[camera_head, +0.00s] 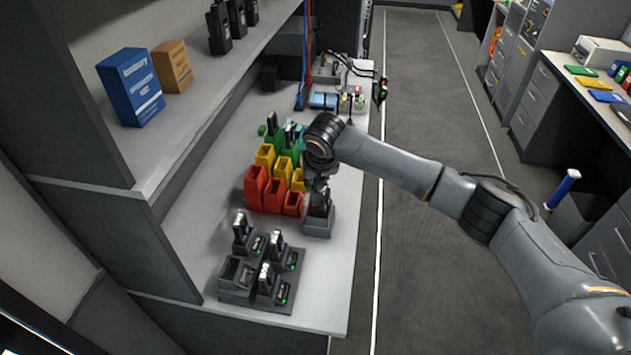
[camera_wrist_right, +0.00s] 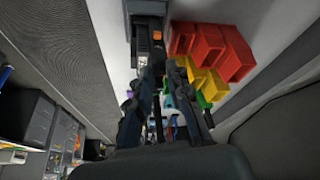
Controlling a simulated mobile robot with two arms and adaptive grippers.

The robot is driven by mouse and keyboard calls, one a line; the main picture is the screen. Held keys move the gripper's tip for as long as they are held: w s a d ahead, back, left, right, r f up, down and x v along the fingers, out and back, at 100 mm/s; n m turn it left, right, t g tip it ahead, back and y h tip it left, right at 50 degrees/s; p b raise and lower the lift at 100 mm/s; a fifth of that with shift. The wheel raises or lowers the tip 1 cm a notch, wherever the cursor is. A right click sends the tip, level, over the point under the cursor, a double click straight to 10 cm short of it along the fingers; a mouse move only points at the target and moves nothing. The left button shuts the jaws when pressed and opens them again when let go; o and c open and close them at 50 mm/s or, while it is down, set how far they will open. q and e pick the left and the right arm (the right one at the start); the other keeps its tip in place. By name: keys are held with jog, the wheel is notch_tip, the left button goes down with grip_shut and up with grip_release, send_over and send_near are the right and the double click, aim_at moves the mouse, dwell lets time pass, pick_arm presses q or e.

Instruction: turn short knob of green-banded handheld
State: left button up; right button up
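A dark handheld (camera_head: 319,203) stands upright in a single grey stand (camera_head: 318,226) near the bench's right edge. In the right wrist view, the handheld (camera_wrist_right: 143,45) shows beyond my fingertips with a small orange part on it. I cannot make out a green band or the short knob. My right gripper (camera_head: 317,182) points down at the handheld's top in the head view. In the right wrist view, my right gripper (camera_wrist_right: 161,72) has its fingers apart, close to the handheld; whether they touch it is hidden. My left gripper is not in view.
Red bins (camera_head: 255,188), yellow bins (camera_head: 264,157) and green bins (camera_head: 274,135) stand just left of my right gripper. A multi-bay charger (camera_head: 236,292) with several handhelds stands nearer on the bench. A shelf (camera_head: 150,170) overhangs the left. The aisle floor (camera_head: 430,130) is clear.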

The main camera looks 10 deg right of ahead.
grip_shut()
jog(key=shift+r+m+p, duration=0.15)
jog(key=shift+m+p, duration=0.25)
jog(key=shift+p, duration=0.1)
jog(key=m+p, duration=0.1)
jog(key=m+h+p, duration=0.1)
jog(key=shift+a+m+p, duration=0.2)
jog(key=shift+m+p, duration=0.1)
jog(key=shift+p, duration=0.1)
jog(key=shift+w+a+m+g+h+p, duration=0.1)
jog(key=shift+m+g+h+p, duration=0.2)
jog(key=shift+m+h+p, duration=0.55)
jog(key=shift+w+m, duration=0.1)
jog(key=shift+m, duration=1.25)
